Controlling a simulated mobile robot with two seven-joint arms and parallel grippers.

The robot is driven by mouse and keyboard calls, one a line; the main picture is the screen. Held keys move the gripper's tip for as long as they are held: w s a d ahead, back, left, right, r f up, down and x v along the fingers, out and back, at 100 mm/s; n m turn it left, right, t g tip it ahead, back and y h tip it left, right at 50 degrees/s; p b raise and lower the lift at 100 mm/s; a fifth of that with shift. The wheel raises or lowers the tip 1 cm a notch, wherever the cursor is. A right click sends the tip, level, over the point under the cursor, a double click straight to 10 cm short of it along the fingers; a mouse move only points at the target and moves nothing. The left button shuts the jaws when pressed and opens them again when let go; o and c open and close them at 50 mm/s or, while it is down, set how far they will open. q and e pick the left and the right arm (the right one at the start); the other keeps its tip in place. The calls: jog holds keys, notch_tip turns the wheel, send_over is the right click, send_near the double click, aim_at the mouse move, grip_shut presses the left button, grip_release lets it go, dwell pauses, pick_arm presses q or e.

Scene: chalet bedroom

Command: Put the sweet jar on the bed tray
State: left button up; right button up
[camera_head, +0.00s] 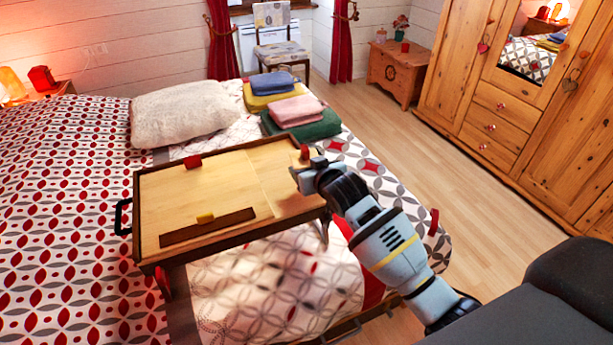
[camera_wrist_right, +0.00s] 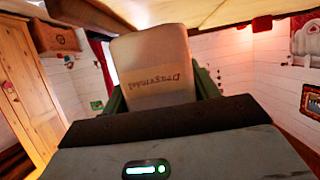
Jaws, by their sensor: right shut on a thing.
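My right gripper (camera_head: 305,167) is at the right end of the wooden bed tray (camera_head: 220,190), by its back right corner. In the right wrist view, a beige jar with an upside-down printed label (camera_wrist_right: 163,68) stands between the gripper's green fingers. The gripper is shut on this sweet jar. In the head view the hand mostly hides the jar, and whether it touches the tray cannot be told. The tray stands on the bed, with a black handle (camera_head: 123,216) at its left end. My left gripper is not in view.
A small red piece (camera_head: 192,161) and a yellow piece (camera_head: 205,218) by a dark strip are on the tray; most of its top is bare. Folded cloths (camera_head: 296,110) and a white pillow (camera_head: 185,113) lie behind. The wardrobe (camera_head: 490,100) is far right, with clear floor before it.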

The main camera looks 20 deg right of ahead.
jog(key=shift+w+r, duration=0.1)
jog(key=shift+w, duration=0.5)
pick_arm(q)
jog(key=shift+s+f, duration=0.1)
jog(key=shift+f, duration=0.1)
pick_arm(e)
jog(key=shift+f, duration=1.8)
jog(key=shift+f, duration=0.2)
jog(key=o, duration=1.3)
jog(key=shift+s+r, duration=0.25)
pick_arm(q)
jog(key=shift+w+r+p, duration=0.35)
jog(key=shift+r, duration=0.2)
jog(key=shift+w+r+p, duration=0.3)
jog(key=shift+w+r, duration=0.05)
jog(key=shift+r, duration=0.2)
pick_arm(e)
jog(key=shift+v, duration=5.8)
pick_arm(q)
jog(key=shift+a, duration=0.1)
